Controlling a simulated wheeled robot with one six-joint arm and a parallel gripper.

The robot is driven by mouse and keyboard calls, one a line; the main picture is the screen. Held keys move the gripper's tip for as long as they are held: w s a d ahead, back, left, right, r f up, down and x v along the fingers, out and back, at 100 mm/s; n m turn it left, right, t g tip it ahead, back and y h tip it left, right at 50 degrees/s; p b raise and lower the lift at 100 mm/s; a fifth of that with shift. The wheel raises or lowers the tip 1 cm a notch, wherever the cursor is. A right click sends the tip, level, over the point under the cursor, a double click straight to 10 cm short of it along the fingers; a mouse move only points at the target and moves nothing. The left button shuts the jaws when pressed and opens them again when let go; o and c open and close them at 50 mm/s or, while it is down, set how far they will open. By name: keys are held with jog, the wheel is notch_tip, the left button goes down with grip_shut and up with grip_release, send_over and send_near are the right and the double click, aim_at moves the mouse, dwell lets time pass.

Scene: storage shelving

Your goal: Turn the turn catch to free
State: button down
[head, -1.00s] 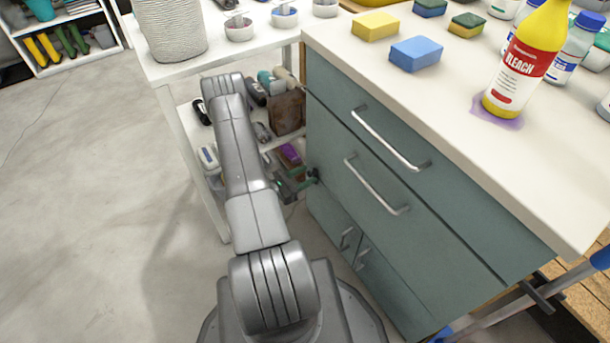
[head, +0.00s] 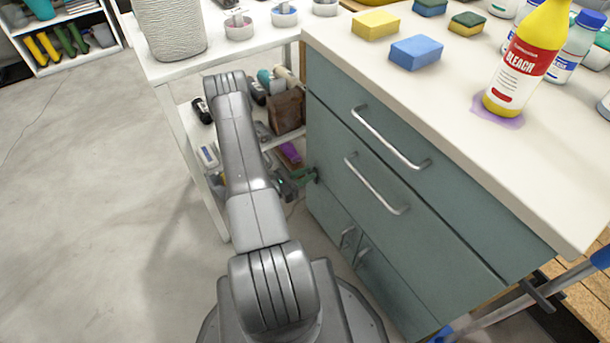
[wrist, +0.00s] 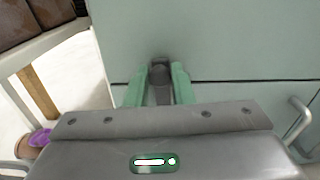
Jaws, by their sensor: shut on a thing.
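In the head view my gripper (head: 305,178) is at the left edge of the cabinet front, low beside the drawers, partly behind my arm. The catch itself is too small and hidden there to make out. Its exact turn angle is hard to tell.
The cabinet (head: 345,190) has bar handles, one (wrist: 298,118) right of my gripper. A white shelf unit (head: 185,130) with bottles and boxes stands close left of my arm. A bleach bottle (head: 520,65) and sponges stand on the countertop. Open floor lies left.

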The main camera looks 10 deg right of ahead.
jog(key=n, duration=3.5)
jog(key=shift+f, duration=0.25)
jog(key=shift+n, duration=0.3)
jog(key=c, duration=1.3)
grip_release()
